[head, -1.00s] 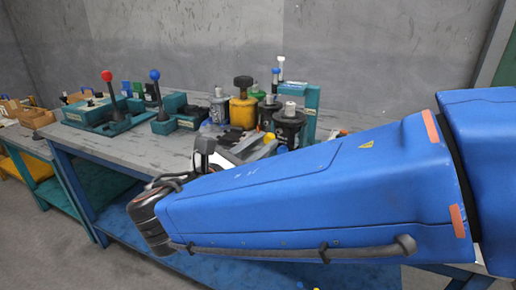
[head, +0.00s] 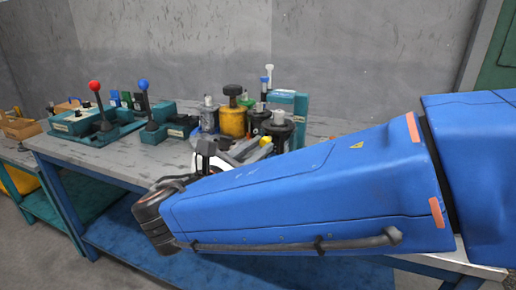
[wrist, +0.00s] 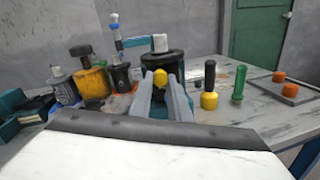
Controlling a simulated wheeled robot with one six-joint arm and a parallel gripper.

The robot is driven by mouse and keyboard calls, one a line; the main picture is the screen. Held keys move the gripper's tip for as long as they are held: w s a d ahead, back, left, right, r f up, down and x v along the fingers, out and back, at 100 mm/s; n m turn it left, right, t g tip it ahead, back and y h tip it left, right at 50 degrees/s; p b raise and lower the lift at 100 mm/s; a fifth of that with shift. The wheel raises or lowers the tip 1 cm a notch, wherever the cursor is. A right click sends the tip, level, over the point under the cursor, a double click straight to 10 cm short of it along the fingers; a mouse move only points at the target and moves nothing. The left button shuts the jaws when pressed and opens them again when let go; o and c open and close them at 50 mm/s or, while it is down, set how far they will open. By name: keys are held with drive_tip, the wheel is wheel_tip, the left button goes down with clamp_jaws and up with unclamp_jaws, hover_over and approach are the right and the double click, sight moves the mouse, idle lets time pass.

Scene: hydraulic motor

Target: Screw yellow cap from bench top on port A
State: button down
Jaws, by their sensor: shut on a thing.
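My gripper (wrist: 162,94) is shut on a yellow cap (wrist: 160,76), held between its grey fingertips in the wrist view. The cap also shows at the far end of the fingers in the head view (head: 266,141). Just beyond it stands a black cylindrical motor (wrist: 149,62) with a white shaft on top; it also shows in the head view (head: 279,132). The cap overlaps the motor's body in the wrist view; whether they touch cannot be told. Port A's label and opening cannot be made out. My blue arm hides much of the bench's right part in the head view.
A black-handled tool with a yellow end (wrist: 209,98) and a green piece (wrist: 239,83) stand right of the motor. Orange knobs (wrist: 288,89) sit farther right. A yellow canister (head: 232,121) and lever units (head: 99,125) stand left. The bench's front left (head: 100,157) is clear.

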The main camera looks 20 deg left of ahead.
drive_tip(key=shift+w+d, duration=0.1)
drive_tip(key=shift+w, duration=0.25)
idle(0.4)
drive_tip(key=c, duration=1.9)
unclamp_jaws()
drive_tip(key=shift+o, duration=0.2)
drive_tip(key=shift+s+r, duration=0.1)
drive_tip(key=shift+s, duration=0.05)
drive_tip(key=n, duration=1)
drive_tip(key=shift+n, duration=0.9)
